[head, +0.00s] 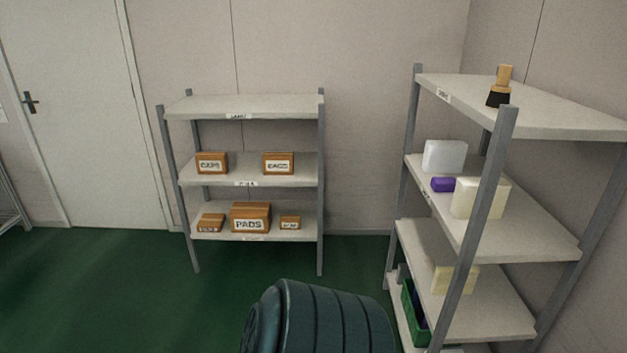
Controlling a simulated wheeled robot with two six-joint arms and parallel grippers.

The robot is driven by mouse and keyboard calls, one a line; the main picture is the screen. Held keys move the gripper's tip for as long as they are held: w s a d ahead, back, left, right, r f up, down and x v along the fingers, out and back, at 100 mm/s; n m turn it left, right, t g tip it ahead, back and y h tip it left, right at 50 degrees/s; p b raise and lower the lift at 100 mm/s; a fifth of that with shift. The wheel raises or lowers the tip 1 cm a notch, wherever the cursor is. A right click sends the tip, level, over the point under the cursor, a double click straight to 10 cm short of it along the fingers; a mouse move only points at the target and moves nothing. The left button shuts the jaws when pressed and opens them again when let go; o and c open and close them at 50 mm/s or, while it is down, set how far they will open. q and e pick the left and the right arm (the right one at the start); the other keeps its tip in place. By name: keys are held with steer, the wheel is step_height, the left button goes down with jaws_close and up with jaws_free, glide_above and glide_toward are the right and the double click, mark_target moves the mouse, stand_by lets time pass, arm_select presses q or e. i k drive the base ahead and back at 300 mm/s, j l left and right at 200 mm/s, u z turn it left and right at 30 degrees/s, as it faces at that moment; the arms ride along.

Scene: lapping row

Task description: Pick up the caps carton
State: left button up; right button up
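The caps carton (212,163) is a small brown box with a white label that appears to read CAPS. It stands on the left side of the middle shelf (245,172) of the low grey rack against the back wall. A similar carton (278,163), its label seeming to read BAGS, stands to its right with a gap between them. Neither of my grippers shows in the head view.
The lower shelf holds a larger PADS carton (250,217) between two small cartons (210,223) (290,223). A dark teal ribbed, rounded object (318,320) stands in the foreground. A taller rack (450,265) with assorted goods stands right. Green floor (110,280) is clear at left.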

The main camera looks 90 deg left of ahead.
mark_target(206, 163)
steer(key=u, duration=1.75)
